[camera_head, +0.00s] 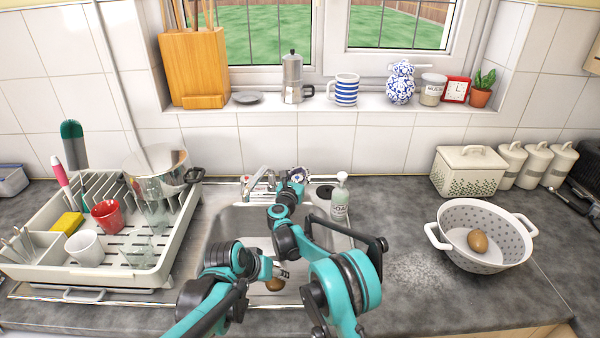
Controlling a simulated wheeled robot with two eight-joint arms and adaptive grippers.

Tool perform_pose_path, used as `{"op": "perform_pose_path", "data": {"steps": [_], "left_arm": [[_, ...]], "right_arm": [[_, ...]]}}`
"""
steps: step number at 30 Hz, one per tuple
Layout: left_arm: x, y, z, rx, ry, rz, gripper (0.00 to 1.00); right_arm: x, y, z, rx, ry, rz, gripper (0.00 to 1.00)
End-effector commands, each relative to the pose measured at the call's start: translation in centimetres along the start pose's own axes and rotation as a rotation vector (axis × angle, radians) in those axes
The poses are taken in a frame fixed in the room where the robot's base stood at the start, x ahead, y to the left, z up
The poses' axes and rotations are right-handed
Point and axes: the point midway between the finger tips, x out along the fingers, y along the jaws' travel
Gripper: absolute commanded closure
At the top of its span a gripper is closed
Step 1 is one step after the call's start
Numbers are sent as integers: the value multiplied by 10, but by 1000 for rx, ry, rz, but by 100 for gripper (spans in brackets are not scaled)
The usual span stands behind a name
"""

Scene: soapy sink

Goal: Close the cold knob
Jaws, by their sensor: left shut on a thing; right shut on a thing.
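The chrome tap (260,178) stands behind the sink, with a knob (300,172) at its right side. This is probably the cold knob, but I cannot read a mark on it. My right gripper (296,180) reaches over the sink and is shut on this knob, partly covering it. My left gripper (281,271) is low over the front of the sink, shut on a brown potato (275,285). My arms hide much of the sink (228,222). I cannot tell whether water runs.
A dish rack (170,255) with cups and a pot stands left of the sink. A soap bottle (340,198) stands close to my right arm. A white colander (515,247) holding another potato (478,241) is at right. The counter between has free room.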

Motion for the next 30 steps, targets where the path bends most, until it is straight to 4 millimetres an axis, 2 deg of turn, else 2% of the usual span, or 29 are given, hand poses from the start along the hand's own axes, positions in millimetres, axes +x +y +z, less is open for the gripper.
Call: {"op": "perform_pose_path", "data": {"steps": [5,6,8,9,17,20,30], "left_arm": [[0,0,0,0,0,0,88],[0,0,0,0,0,0,88],[0,0,0,0,0,0,88],[0,0,0,0,0,0,88],[0,0,0,0,0,0,88],[0,0,0,0,0,0,88],[0,0,0,0,0,0,88]], "right_arm": [[0,0,0,0,0,0,97],[0,0,0,0,0,0,61],[0,0,0,0,0,1,45],[0,0,0,0,0,1,43],[0,0,1,0,0,1,43],[0,0,7,0,0,1,43],[0,0,70,0,0,1,43]]}}
